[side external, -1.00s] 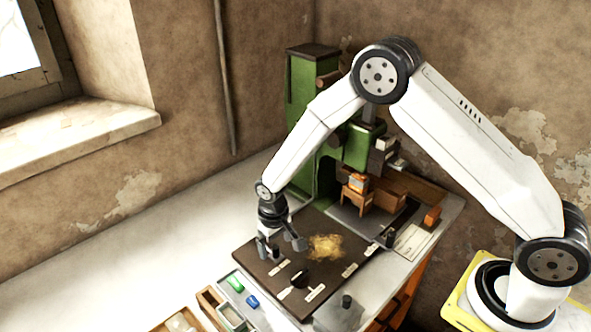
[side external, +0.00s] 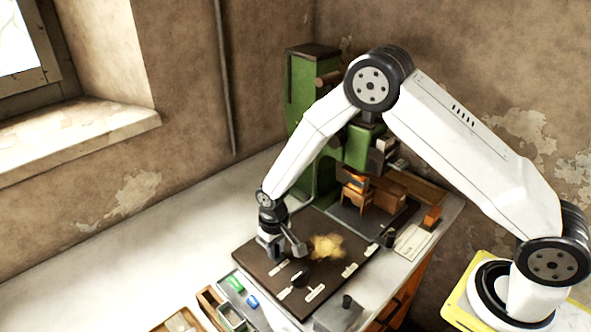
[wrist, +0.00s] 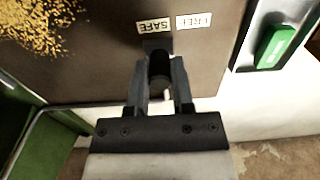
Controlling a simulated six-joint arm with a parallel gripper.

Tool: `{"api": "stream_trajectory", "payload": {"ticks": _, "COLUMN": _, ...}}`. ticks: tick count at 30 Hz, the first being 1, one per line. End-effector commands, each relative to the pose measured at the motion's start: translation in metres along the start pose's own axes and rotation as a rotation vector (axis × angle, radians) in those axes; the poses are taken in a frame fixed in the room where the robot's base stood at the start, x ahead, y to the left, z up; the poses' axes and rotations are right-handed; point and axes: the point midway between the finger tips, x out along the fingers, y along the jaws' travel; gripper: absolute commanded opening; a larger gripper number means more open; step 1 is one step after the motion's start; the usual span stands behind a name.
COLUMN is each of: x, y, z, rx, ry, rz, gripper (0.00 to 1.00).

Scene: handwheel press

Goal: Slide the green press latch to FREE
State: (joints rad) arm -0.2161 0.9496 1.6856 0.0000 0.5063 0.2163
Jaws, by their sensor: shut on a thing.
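My gripper (wrist: 160,78) is low over the dark board (side external: 258,262) and shut on a dark round latch knob (wrist: 160,66), one finger on each side of it. The knob stands beside the SAFE label (wrist: 154,27) in the wrist view. The FREE label (wrist: 194,20) lies to the right of SAFE there, apart from the knob. In the side view my gripper (side external: 277,256) hides most of the knob. The green press (side external: 303,100) stands behind the board; no green shows on the gripped knob.
A golden heap of shavings (side external: 327,246) lies on the board near my gripper. A tray (side external: 228,318) with a green block (wrist: 274,46) and a blue block (side external: 252,301) is beside the board. A dark post (side external: 347,301) stands at the front. The white bench at left is clear.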

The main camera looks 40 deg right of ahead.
Motion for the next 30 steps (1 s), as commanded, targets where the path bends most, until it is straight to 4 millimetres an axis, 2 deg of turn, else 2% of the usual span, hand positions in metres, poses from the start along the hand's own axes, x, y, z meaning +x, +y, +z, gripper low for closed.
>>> {"api": "stream_trajectory", "payload": {"ticks": 30, "x": -0.001, "y": -0.026, "z": 0.000, "rx": -0.001, "ry": 0.001, "rz": 0.000, "gripper": 0.00}}
